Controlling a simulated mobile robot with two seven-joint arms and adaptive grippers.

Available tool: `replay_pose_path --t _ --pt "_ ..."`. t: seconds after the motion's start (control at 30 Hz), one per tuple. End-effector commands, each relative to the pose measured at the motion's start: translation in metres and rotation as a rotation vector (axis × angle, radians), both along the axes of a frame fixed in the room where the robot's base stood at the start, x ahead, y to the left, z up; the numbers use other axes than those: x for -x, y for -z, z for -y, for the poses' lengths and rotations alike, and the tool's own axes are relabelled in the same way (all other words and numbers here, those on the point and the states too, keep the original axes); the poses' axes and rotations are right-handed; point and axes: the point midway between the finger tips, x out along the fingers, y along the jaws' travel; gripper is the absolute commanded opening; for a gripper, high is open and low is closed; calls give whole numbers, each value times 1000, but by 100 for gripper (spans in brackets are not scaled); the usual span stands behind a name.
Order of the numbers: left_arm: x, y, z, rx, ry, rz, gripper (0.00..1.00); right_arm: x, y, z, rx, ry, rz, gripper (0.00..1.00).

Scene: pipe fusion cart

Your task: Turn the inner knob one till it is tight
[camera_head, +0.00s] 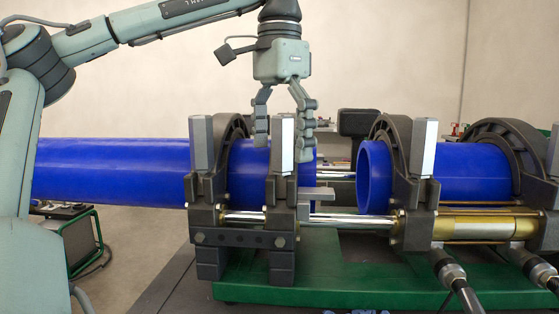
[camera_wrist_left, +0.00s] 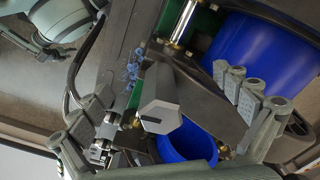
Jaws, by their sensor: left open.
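The inner knob (camera_head: 287,141) is a tall, light grey, flat-faced block standing upright on the inner left clamp (camera_head: 281,202). My left gripper (camera_head: 283,148) points down from above with its fingers spread, one to each side of this knob. In the left wrist view the knob (camera_wrist_left: 160,116) shows its pale angular end in the gap between the open fingers of the left gripper (camera_wrist_left: 165,95). I cannot tell whether any finger touches it. My right gripper is not in view.
A long blue pipe (camera_head: 110,170) runs into the left clamps. Another blue pipe (camera_head: 468,172) sits in the right clamps, with a gap between pipe ends. Similar grey knobs stand on the outer left clamp (camera_head: 202,145) and inner right clamp (camera_head: 423,148). The green base (camera_head: 345,278) lies below.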

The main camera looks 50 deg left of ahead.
Motion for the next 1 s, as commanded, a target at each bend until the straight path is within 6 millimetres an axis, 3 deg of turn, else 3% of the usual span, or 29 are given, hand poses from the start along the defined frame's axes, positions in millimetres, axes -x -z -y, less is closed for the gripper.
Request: replay_pose_path --t 0.17,0.6,0.9,1.0 --pt "0 -9 0 -2 -2 0 100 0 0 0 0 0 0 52" --pt "0 -57 0 0 0 0 100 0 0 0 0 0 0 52" --pt "0 -60 0 0 0 0 100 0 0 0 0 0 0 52" --pt "0 -60 0 -3 -9 2 88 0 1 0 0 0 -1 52"
